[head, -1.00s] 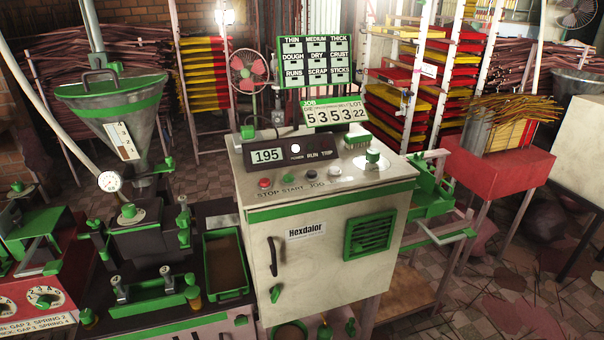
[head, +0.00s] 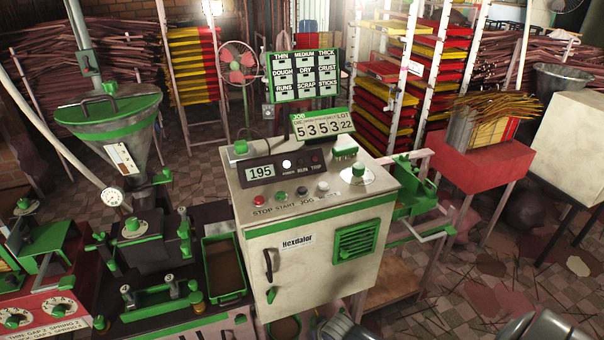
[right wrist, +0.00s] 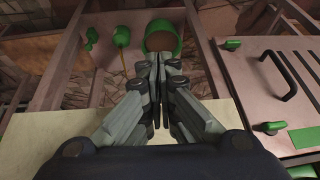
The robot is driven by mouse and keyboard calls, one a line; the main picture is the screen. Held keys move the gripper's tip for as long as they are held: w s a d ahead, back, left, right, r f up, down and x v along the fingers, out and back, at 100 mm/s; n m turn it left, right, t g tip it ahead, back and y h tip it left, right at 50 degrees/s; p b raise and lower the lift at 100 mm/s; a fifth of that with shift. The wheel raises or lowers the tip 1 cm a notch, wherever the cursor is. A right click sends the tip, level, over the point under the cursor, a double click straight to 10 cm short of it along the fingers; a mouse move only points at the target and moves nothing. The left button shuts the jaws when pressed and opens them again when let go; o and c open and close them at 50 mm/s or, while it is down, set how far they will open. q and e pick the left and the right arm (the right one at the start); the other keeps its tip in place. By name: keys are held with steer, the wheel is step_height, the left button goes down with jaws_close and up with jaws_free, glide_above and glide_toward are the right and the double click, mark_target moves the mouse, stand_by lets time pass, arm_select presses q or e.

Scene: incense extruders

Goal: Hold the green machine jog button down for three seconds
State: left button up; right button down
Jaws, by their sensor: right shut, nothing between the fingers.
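The cream cabinet with green trim (head: 312,225) stands mid-view in the head view, with a sloped control panel on top. A row of buttons runs along the panel: a red one (head: 252,198) by STOP, a green one (head: 281,196) by START, a dark one (head: 302,190) near JOG, and a white one (head: 323,187). None is touched. Grey parts of mine show at the head view's bottom edge. My left gripper is not in view.
A black door handle (head: 268,264) and a green vent (head: 356,243) are on the cabinet front. A lit display (head: 261,172) and a green knob (head: 240,147) are on top. The extruder (head: 137,240) stands close on the left, a red stand (head: 478,146) on the right.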

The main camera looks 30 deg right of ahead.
steer(key=w+a+r+m+t+p, duration=0.1)
steer(key=w+a+r+p, duration=0.15)
steer(key=r, duration=1.15)
steer(key=w+a+r+t+y+p, duration=0.1)
steer(key=w+r+p, duration=0.25)
steer(key=r, duration=1.05)
steer(key=w+a+r+m+p, duration=0.15)
steer(key=r+p, duration=0.25)
steer(key=r, duration=1)
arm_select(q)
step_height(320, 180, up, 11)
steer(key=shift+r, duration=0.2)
arm_select(e)
steer(key=w+d+r+m+t+h, duration=0.1)
steer(key=w+d+r+m, duration=0.2)
steer(key=d+r, duration=0.3)
steer(key=w+d+r+m+t, duration=0.1)
steer(key=w+d+r+m, duration=0.2)
steer(key=w+d+r, duration=0.2)
step_height(320, 180, up, 2)
steer(key=shift+w+d+r+h, duration=0.15)
steer(key=shift+w+d+h, duration=0.25)
steer(key=shift+d, duration=0.35)
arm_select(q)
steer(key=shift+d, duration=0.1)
